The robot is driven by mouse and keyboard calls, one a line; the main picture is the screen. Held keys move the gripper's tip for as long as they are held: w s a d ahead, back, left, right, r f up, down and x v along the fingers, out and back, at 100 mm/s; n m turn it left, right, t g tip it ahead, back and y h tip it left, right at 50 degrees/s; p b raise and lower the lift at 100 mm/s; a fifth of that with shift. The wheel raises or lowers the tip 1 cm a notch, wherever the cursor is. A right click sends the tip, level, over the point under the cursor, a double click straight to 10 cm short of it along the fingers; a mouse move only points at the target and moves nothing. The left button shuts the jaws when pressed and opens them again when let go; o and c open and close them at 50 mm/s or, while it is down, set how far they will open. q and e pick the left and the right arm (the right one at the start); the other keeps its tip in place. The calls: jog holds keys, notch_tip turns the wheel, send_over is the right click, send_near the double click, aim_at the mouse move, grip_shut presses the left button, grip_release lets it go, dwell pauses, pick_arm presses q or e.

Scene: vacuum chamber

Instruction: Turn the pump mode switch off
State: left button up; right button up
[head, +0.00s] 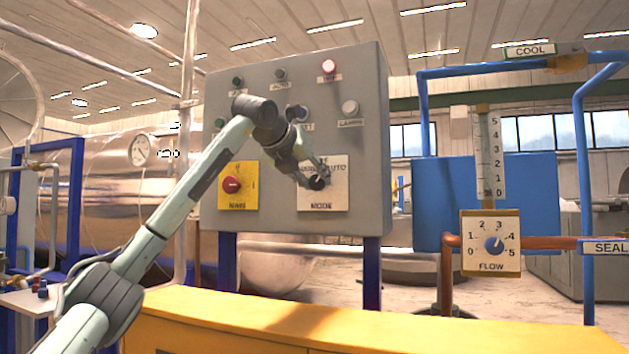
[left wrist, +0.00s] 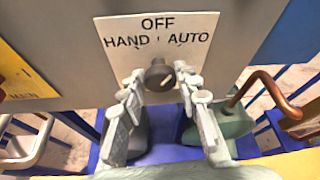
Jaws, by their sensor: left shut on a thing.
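The pump mode switch is a dark round knob (left wrist: 159,75) on a white plate (left wrist: 112,32) in the left wrist view. The plate reads OFF at the top, HAND at left and AUTO at right. In the head view the knob (head: 318,183) sits on the plate marked MODE (head: 333,204), low on the grey panel. My left gripper (head: 314,178) is at the knob, with one finger on each side, and is shut on it. A pale mark shows on the knob, but I cannot tell which label it points to. My right gripper is not in view.
The grey panel (head: 362,120) also carries a red main switch (head: 231,185) on a yellow plate, left of the mode switch, and several lamps or buttons above. A flow dial (head: 492,245) and blue and copper pipes stand at right. A yellow surface (head: 400,335) lies in front.

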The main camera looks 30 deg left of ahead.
pick_arm(q)
jog(key=shift+a+f+n+t+h+b, duration=0.1)
jog(key=shift+n+t+h+b, duration=0.1)
jog(key=shift+n+h, duration=0.3)
jog(key=shift+a+f+n+t+h+b, duration=0.1)
jog(key=shift+n+h+b, duration=0.1)
jog(key=shift+n+h, duration=0.3)
jog(key=shift+n, duration=0.6)
jog(key=shift+n+t+h+b, duration=0.3)
jog(key=shift+n+h+b, duration=0.1)
jog(key=shift+n, duration=0.1)
jog(key=shift+a+n, duration=0.1)
jog(key=shift+n, duration=0.2)
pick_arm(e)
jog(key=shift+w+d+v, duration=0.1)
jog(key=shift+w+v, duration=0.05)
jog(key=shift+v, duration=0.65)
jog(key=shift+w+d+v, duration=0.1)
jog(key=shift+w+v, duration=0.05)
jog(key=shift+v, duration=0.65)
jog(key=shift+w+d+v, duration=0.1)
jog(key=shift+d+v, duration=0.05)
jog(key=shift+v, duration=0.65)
pick_arm(q)
jog(key=shift+s, duration=0.1)
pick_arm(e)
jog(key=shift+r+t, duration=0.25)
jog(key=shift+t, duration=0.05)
